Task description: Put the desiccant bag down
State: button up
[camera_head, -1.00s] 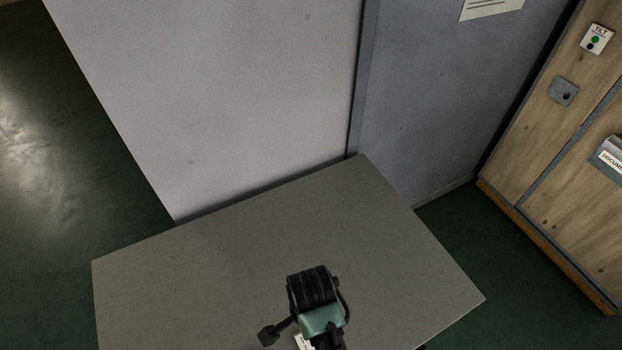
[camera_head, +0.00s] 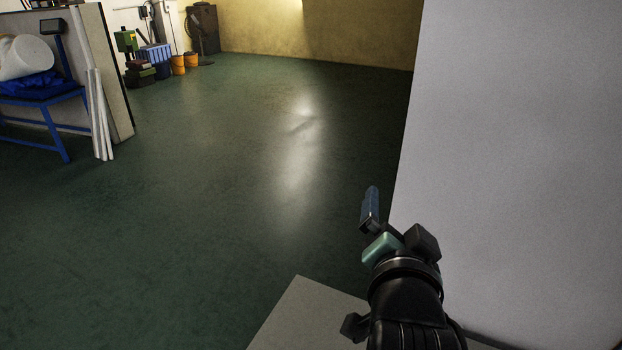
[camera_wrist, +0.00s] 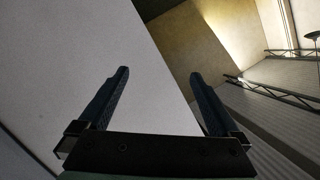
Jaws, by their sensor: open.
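My gripper (camera_head: 371,208) is raised above the far left corner of a grey table, in front of a pale wall panel. In the wrist view the two dark fingers of my gripper (camera_wrist: 158,82) stand wide apart with nothing between them. No desiccant bag shows in any current view. Only a corner of the grey tabletop (camera_head: 300,315) shows at the bottom of the head view, and that part is bare.
The pale panel (camera_head: 520,150) rises close on the right of my arm. Open green floor (camera_head: 200,200) lies to the left. A blue stand (camera_head: 45,105), white pipes (camera_head: 98,115) and several buckets and boxes stand far off at the back left.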

jog(key=s+a+r+n+t+y, duration=0.1)
jog(key=a+r+n+t, duration=0.2)
jog(key=r, duration=0.6)
jog(key=s+a+r+n+t, duration=0.1)
jog(key=a+r+n+t, duration=0.15)
jog(key=a+r, duration=0.4)
jog(key=s+a+r+n+t+y, duration=0.1)
jog(key=s+a+r+n+t, duration=0.1)
jog(key=s+r, duration=0.3)
jog(key=s+a+r+n+t+y, duration=0.2)
jog(key=s+r+t, duration=0.3)
jog(key=r, duration=0.6)
jog(key=shift+s+a+r+n+y, duration=0.25)
jog(key=shift+a+r+n, duration=0.2)
jog(key=shift+a, duration=0.45)
